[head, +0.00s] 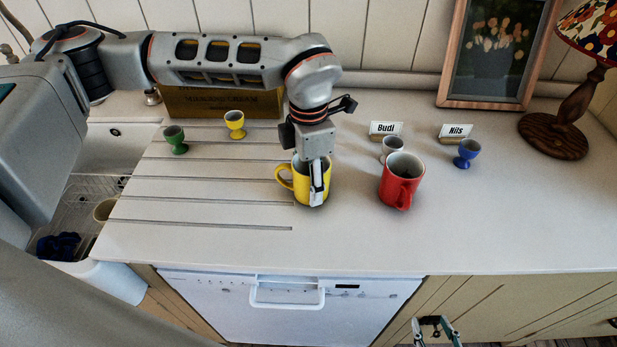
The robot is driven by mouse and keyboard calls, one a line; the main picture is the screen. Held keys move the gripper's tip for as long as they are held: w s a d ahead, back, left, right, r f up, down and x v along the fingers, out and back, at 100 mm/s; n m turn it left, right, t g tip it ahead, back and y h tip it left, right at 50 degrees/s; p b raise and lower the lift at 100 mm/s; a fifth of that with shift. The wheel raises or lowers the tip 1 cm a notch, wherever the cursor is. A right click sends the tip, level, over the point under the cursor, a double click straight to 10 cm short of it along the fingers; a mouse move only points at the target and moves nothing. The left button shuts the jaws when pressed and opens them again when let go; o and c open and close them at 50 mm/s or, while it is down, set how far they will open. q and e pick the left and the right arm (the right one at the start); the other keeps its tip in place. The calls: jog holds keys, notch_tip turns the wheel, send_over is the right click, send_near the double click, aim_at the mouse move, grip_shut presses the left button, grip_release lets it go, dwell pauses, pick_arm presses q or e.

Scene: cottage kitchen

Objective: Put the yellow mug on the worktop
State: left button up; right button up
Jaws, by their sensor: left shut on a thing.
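The yellow mug (299,185) is upright over the worktop (240,247), at the right end of the draining grooves, with its handle to the left. I cannot tell whether its base touches the surface. My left gripper (317,187) comes down from above and is shut on the mug's near right wall, one finger showing outside. My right gripper (435,328) is low at the bottom edge, in front of the cupboards, with its fingers apart and empty.
A red mug (399,184) stands right of the yellow mug. A white egg cup (391,149) and a blue one (466,152) stand by name cards. Green (175,140) and yellow (235,124) egg cups stand left. A sink (120,165) is at left. The front right worktop is clear.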

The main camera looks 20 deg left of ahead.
pick_arm(q)
jog(key=o, duration=1.3)
jog(key=shift+f, duration=0.1)
jog(key=shift+o, duration=0.2)
notch_tip(320, 180, up, 12)
jog(key=b, duration=0.1)
jog(key=shift+r, duration=0.2)
jog(key=shift+s+f, duration=0.1)
